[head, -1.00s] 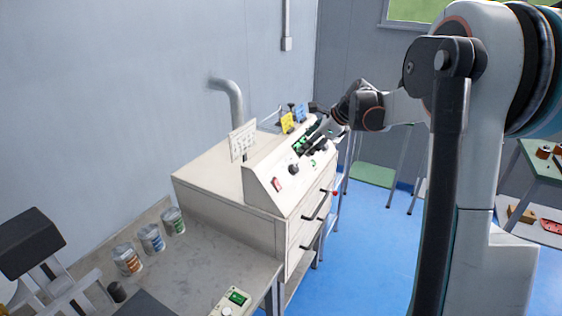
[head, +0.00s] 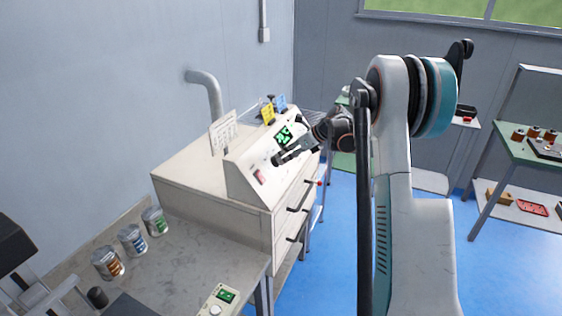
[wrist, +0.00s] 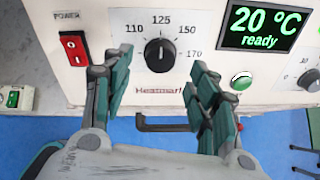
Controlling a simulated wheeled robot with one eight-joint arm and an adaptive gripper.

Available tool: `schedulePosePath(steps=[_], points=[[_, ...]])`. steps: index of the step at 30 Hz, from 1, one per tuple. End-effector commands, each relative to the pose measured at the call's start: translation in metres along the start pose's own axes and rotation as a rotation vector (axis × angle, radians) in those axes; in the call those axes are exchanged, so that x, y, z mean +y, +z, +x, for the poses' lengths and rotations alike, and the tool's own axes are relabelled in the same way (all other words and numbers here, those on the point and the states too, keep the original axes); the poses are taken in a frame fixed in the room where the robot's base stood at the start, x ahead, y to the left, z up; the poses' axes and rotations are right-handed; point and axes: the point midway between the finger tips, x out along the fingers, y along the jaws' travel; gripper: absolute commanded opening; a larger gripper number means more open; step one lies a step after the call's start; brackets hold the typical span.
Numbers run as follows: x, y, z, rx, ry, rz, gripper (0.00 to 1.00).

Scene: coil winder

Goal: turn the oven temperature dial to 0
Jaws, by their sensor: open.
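The beige oven (head: 185,185) stands on the bench in the head view, its sloped panel facing right. In the wrist view its black temperature dial (wrist: 160,54) has labels 110, 125, 150 and 170 around its upper side. Its pointer appears to point up toward 125. I see no 0 beside it. My gripper (wrist: 160,76) is open, with one finger on each side of the dial in the picture and no visible contact. The green display (wrist: 260,25) reads 20 °C, ready.
A red power switch (wrist: 74,54) is left of the dial. A green button (wrist: 241,81) and a second knob (wrist: 309,80), cut off by the frame, are to the right. A dark drawer handle (wrist: 165,125) lies below. Cans (head: 132,240) stand on the bench.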

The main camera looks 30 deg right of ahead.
Motion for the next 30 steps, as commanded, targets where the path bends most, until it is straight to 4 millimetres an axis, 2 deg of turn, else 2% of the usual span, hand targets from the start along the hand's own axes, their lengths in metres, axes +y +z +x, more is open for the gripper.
schedulePosePath(steps=[3, 9, 20, 21, 26, 27, 30], points=[[0.000, -0.001, 0.021, 0.000, 0.000, -0.001, 0.54], [0.000, 0.000, 0.041, 0.001, 0.000, -0.001, 0.54], [0.000, 0.000, 0.045, 0.000, -0.001, -0.001, 0.54], [0.000, 0.000, 0.045, 0.000, -0.001, -0.001, 0.49], [0.000, 0.000, 0.045, 0.000, -0.001, -0.001, 0.13], [0.000, 0.000, 0.045, 0.000, -0.001, -0.001, 0.10], [0.000, 0.000, 0.045, 0.000, -0.001, -0.001, 0.10]])
